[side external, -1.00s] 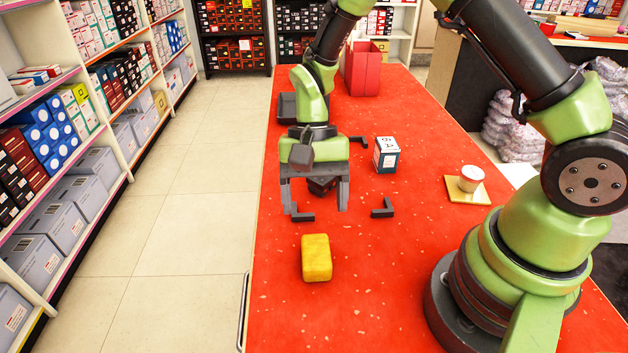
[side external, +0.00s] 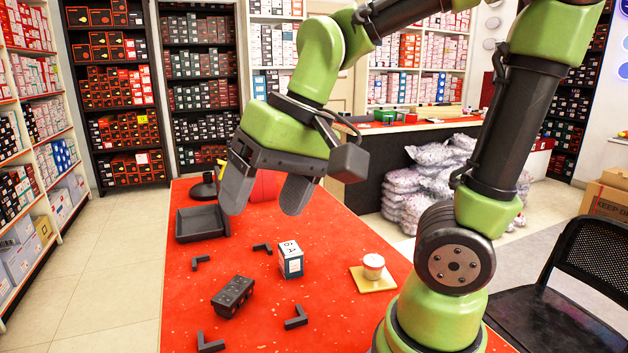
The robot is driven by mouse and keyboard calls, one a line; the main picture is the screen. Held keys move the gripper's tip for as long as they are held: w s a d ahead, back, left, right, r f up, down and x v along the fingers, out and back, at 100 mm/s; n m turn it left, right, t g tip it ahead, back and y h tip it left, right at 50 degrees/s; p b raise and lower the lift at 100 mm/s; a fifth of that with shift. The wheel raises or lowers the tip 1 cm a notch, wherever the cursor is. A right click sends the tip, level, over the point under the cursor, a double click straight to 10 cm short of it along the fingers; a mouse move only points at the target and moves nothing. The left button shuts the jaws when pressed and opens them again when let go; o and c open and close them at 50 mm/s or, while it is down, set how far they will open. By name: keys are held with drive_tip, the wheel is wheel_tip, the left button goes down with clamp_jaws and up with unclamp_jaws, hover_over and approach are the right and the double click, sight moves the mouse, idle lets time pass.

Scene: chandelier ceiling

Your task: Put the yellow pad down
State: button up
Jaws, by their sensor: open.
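The flat yellow pad (side external: 384,286) lies on the red table (side external: 240,262), right of the middle. A small white and reddish cup (side external: 373,266) stands on it and hides part of its top. My gripper (side external: 267,196) is open and empty, raised above the table to the left of the pad and well apart from it. Its two grey fingers point downward.
A white and teal box (side external: 291,262) stands left of the pad. A dark studded block (side external: 232,297) lies among several black corner brackets (side external: 297,318). A black tray (side external: 201,224) sits at the back left. A black chair (side external: 560,290) stands at right.

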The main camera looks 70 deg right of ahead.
drive_tip(key=s+t, duration=0.1)
drive_tip(key=s+r+n+t, duration=0.1)
drive_tip(key=s, duration=0.1)
drive_tip(key=s+d+r+t, duration=0.1)
drive_tip(key=s, duration=0.1)
drive_tip(key=shift+s, duration=0.25)
idle(1.0)
